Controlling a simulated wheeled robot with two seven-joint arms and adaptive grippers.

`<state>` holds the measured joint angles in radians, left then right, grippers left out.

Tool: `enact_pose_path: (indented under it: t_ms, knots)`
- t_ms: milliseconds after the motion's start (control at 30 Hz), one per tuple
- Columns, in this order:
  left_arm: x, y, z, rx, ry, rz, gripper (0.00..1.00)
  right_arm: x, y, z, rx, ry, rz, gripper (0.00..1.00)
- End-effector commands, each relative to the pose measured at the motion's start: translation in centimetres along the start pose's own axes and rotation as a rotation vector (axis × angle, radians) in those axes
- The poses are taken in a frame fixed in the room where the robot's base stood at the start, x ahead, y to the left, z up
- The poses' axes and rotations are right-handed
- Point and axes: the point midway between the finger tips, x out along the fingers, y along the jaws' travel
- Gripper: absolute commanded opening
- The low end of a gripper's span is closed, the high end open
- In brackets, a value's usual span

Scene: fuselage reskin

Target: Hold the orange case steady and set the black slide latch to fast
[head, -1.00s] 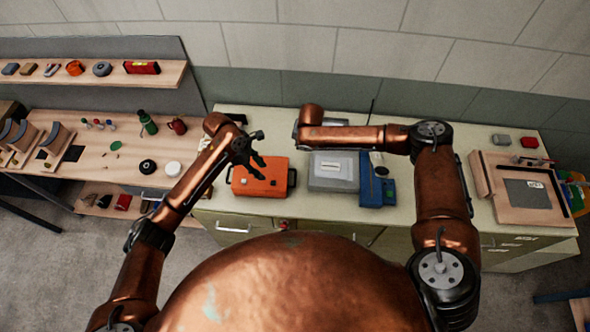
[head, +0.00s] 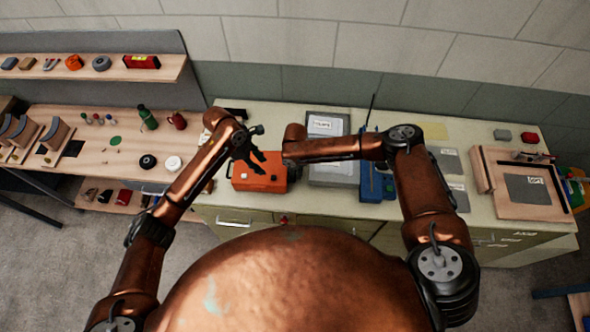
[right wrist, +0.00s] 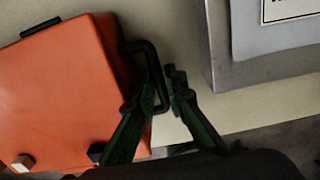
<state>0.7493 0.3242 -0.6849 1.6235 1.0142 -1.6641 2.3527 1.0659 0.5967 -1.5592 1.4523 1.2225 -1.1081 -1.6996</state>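The orange case (head: 258,180) lies on the pale green workbench, with small knobs on its top. In the right wrist view the case (right wrist: 60,85) fills the left side, with a black side handle (right wrist: 143,52). A small black piece (right wrist: 97,151), possibly the slide latch, is partly hidden by a finger; a pale knob (right wrist: 23,162) is left of it. My right gripper (right wrist: 162,85) has its fingers apart, one on each side of the handle bar. My left gripper (head: 251,160) is open and empty, above the case's far-left part.
A grey box (head: 332,174) with a white label stands right of the case, with a gap between. A blue device (head: 372,186) is beside it. Flat grey sheets (head: 447,162) and a wooden framed tray (head: 520,212) lie farther right. The bench in front of the case is narrow.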

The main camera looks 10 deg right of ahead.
Motion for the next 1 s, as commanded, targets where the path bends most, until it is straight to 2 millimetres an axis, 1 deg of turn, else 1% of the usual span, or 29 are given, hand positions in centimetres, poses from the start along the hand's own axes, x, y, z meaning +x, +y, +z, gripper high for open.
enact_pose_path:
  t_ms: [100,333,500,933,967,1000]
  knots:
    - [0.0,0.0,0.01,0.0,0.0,0.0,0.29,0.42,0.0,0.0,0.0,0.0,0.0,0.12]
    - [-0.01,0.0,0.01,0.0,0.0,0.0,0.29,0.46,0.02,0.0,0.0,0.0,0.001,0.12]
    - [0.0,0.0,0.01,0.0,0.0,0.0,0.29,0.43,0.02,0.01,0.0,-0.001,0.001,0.0]
    - [-0.01,0.0,0.01,0.0,0.0,0.0,0.29,0.4,0.01,0.05,0.001,-0.001,0.001,0.0]
    - [-0.01,0.0,0.01,0.0,0.0,0.0,0.28,0.39,0.01,0.06,0.001,-0.001,0.001,0.0]
    - [-0.06,0.03,-0.14,0.0,0.0,-0.001,0.26,0.39,0.01,0.06,0.001,-0.001,0.001,0.0]
